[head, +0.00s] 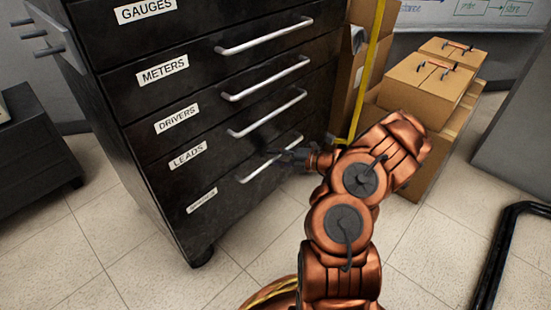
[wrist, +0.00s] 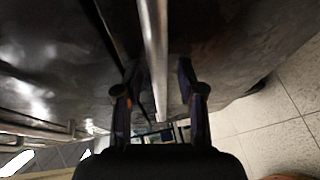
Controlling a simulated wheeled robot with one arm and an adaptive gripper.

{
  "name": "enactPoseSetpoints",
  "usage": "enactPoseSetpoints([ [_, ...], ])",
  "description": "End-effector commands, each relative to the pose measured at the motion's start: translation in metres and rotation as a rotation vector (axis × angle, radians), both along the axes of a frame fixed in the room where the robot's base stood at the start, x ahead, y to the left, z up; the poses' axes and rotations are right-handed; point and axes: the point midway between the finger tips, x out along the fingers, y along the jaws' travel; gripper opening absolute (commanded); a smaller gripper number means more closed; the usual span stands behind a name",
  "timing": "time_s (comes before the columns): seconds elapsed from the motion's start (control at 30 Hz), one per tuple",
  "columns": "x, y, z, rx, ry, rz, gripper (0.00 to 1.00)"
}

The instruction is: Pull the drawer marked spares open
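A black cabinet (head: 95,40) has labelled drawers with silver bar handles, all looking shut. The bottom drawer's small label (head: 201,200) is too blurred to read; it is below the LEADS label (head: 187,155). The bottom handle (head: 254,172) lines up with that blurred label. My gripper (head: 284,155) is at this handle's right part, partly covering it. In the wrist view, the handle bar (wrist: 155,50) runs between my two spread fingers (wrist: 157,75), with gaps on both sides. The gripper is open and not clamped on the bar.
The METERS handle (head: 263,37), DRIVERS handle (head: 265,78) and LEADS handle (head: 266,113) are above. Cardboard boxes (head: 415,95) stand right of the cabinet. A black low cabinet (head: 35,150) is at left. Tiled floor (head: 130,250) before the cabinet is clear.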

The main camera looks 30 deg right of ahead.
Motion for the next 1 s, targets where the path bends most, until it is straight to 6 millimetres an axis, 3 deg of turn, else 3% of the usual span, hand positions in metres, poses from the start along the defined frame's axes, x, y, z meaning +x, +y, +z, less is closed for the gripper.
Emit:
enactPoseSetpoints([
  [0.07,-0.0002,-0.0003,0.0001,0.0,0.0,0.0,0.35],
  [0.4,-0.0004,-0.0004,0.0,0.0,0.0,0.0,0.0],
  [1.0,-0.0009,-0.0005,-0.0001,-0.001,0.001,0.0,0.0],
])
